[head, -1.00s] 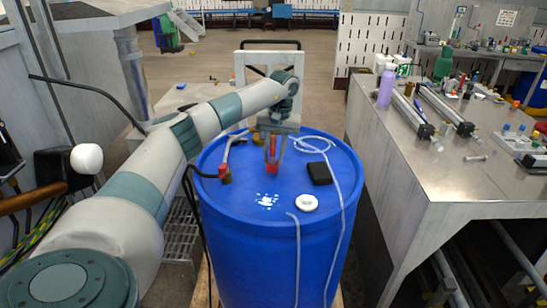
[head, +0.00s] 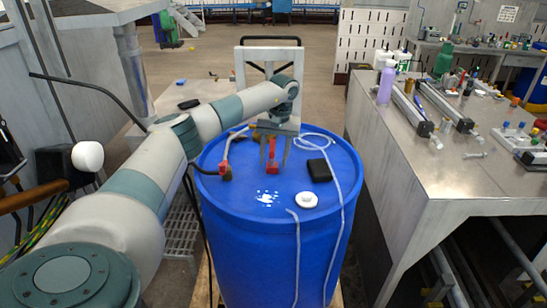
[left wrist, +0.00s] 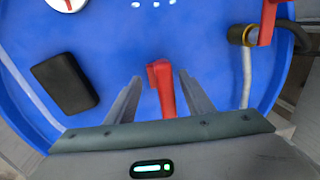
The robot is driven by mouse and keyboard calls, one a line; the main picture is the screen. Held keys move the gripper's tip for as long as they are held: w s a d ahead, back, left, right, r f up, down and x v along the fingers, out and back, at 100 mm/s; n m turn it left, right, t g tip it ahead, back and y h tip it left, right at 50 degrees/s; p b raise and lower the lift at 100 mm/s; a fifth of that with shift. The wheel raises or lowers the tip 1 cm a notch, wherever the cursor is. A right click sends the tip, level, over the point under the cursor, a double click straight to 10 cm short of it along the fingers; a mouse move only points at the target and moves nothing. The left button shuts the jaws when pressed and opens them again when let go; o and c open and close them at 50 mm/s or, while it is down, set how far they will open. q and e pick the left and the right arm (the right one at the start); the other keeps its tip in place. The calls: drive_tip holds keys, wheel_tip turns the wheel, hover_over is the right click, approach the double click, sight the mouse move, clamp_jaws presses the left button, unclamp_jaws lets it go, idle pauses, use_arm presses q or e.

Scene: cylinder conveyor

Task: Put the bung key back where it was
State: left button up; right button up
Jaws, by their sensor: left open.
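The red key (head: 272,155), which I take for the bung key, is at the lid of the blue drum (head: 260,215), toward its far side. My left gripper (head: 274,165) is open above the lid, with one finger on each side of the key. In the left wrist view the key (left wrist: 164,88) shows between the spread fingers (left wrist: 158,85), with a gap on both sides. Its lower end is hidden by the gripper body there. My right gripper is not in view.
On the lid are a black box (head: 319,171), a white round cap (head: 306,201), a pale hose (head: 338,205) and a red-handled brass fitting (head: 224,170). A metal bench (head: 430,175) with bottles and rails stands to the right.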

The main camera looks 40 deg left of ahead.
use_arm(q)
drive_tip(key=shift+r+b, duration=0.3)
drive_tip(key=shift+r, duration=0.1)
wheel_tip(320, 180, up, 11)
drive_tip(key=d+b, duration=0.1)
drive_tip(key=b, duration=0.3)
drive_tip(key=shift+w+r, duration=0.15)
drive_tip(key=shift+w, duration=0.3)
